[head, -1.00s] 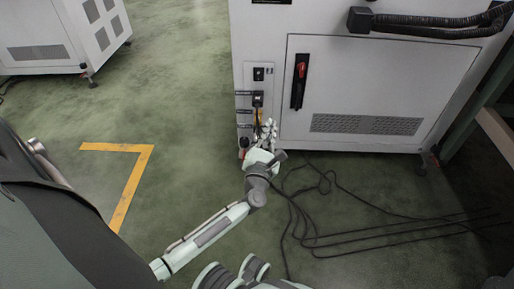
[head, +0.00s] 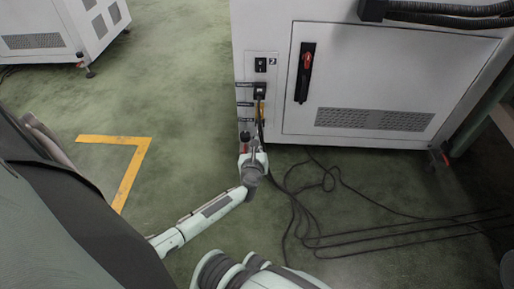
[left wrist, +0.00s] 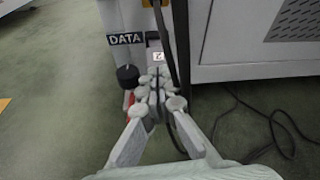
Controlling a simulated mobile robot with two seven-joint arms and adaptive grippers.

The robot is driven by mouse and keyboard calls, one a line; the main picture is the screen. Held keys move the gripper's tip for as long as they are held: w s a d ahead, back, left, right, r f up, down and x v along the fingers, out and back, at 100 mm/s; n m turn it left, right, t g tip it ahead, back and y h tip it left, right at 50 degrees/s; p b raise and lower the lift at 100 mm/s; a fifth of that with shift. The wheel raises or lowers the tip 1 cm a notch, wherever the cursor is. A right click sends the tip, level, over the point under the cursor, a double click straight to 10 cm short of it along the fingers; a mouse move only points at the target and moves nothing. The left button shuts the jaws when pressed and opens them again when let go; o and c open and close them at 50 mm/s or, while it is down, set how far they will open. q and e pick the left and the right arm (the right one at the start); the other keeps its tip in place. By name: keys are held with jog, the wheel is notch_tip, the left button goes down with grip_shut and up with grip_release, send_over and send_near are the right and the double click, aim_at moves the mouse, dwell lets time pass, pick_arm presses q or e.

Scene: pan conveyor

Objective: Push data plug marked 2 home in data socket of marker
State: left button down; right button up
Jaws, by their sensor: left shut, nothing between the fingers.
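In the left wrist view a black and white DATA label (left wrist: 125,39) is on the cabinet's connector strip. A small white tag marked 2 (left wrist: 158,57) shows just beyond my fingertips, and the plug body by it is mostly hidden. My left gripper (left wrist: 157,88) is shut and empty, its fingertips close below the tag; I cannot tell whether they touch the plug. In the head view my left gripper (head: 253,144) is low in front of the strip and partly hidden by its own wrist. The data socket's opening cannot be made out. My right gripper is not in view.
A black round connector (left wrist: 128,75) with red below it sits left of the fingertips. A black plug (head: 260,90) with hanging cables is higher on the strip. The grey cabinet (head: 370,85) stands behind. Loose black cables (head: 325,210) lie on the floor to the right.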

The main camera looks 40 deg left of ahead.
pick_arm(q)
jog(key=shift+w+a, duration=0.15)
jog(key=shift+w, duration=0.1)
jog(key=shift+w+a, duration=0.2)
jog(key=shift+w, duration=0.15)
dwell(0.3)
jog(key=shift+w+a, duration=0.15)
jog(key=shift+w, duration=0.1)
